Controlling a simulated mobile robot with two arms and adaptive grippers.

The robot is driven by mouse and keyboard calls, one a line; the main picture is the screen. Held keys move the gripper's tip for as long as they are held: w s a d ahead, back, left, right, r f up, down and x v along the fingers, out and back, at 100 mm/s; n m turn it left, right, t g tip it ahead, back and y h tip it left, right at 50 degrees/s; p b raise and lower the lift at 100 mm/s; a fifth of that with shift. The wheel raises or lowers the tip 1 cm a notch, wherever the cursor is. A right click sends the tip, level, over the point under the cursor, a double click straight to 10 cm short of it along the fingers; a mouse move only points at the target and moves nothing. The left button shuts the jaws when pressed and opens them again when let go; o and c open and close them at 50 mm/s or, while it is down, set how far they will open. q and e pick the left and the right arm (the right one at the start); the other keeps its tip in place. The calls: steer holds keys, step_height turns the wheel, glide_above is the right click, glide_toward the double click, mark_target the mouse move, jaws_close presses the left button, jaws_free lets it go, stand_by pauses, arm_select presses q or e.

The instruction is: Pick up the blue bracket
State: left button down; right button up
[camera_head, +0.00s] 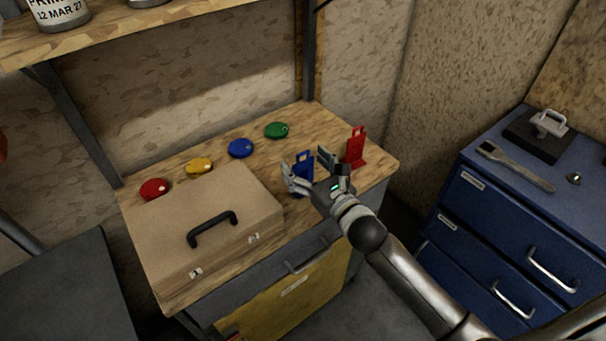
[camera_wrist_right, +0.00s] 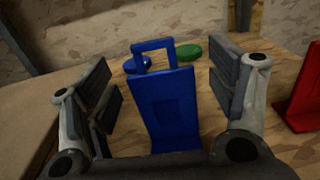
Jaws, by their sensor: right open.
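The blue bracket (camera_head: 304,172) stands upright on the wooden worktop, to the right of the tan case. It has a flat plate with a square loop handle on top. My right gripper (camera_head: 312,168) is open at the bracket, partly covering it in the head view. In the right wrist view the blue bracket (camera_wrist_right: 164,100) stands between the two spread fingers of the gripper (camera_wrist_right: 165,95), with a gap visible on each side. Its lower end is hidden by the gripper body. My left gripper is not in view.
A red bracket (camera_head: 355,148) stands close on the right. The tan case (camera_head: 200,215) fills the left of the worktop (camera_head: 330,128). Red (camera_head: 154,189), yellow (camera_head: 199,166), blue (camera_head: 240,148) and green (camera_head: 276,130) discs lie behind. A blue drawer cabinet (camera_head: 520,215) is at right.

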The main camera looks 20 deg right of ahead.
steer(key=shift+w+a, duration=0.2)
steer(key=shift+w, duration=0.35)
steer(key=c, duration=1.6)
steer(key=shift+c, duration=0.6)
